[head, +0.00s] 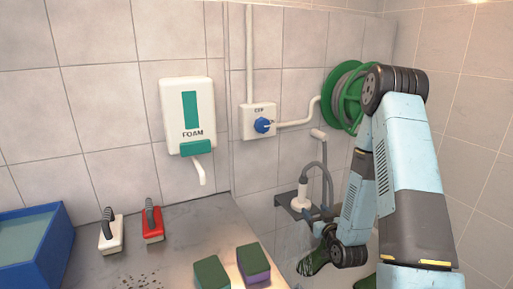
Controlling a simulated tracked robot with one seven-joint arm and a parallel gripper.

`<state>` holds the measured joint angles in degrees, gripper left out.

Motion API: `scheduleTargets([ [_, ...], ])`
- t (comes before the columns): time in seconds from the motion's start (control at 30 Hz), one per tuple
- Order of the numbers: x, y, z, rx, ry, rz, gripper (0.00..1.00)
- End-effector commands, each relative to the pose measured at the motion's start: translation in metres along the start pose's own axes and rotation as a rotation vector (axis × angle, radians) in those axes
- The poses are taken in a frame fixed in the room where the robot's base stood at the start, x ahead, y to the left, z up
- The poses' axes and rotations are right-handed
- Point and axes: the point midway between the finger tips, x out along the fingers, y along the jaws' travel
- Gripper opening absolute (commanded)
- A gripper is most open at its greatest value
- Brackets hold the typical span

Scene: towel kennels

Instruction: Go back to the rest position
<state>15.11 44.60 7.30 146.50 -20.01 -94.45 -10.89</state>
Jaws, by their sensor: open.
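My arm folds down on the right side of the head view, in front of the tiled wall and the green hose reel. My gripper (319,221) is at the end of the wrist, small and partly hard to make out, close in the picture to a dark wall bracket. It is open, and I see nothing held in it. The bracket (287,203) carries a white spray handle (300,196) with a grey hose. I cannot tell whether the gripper touches the bracket.
A metal counter (170,255) holds a blue tub (30,250), a white brush (110,233), a red brush (152,225) and two sponges (232,270). A foam dispenser (188,115) and a control box (258,120) are on the wall. A dark green thing (312,262) lies below my wrist.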

Motion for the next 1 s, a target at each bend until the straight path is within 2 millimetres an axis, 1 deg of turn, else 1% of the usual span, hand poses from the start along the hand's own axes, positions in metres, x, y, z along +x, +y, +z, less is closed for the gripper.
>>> scheduleTargets([
  [0.03,0.004,0.001,-0.01,-0.016,-0.017,-0.004,0.68],
  [0.2,0.012,0.003,-0.033,-0.058,-0.104,-0.009,0.68],
  [0.47,0.012,0.007,-0.07,-0.102,-0.234,0.005,0.68],
  [0.63,0.005,0.01,-0.096,-0.12,-0.316,0.024,0.68],
  [0.77,-0.004,0.011,-0.116,-0.126,-0.377,0.043,0.68],
  [1.0,-0.029,0.012,-0.154,-0.122,-0.486,0.08,0.68],
])
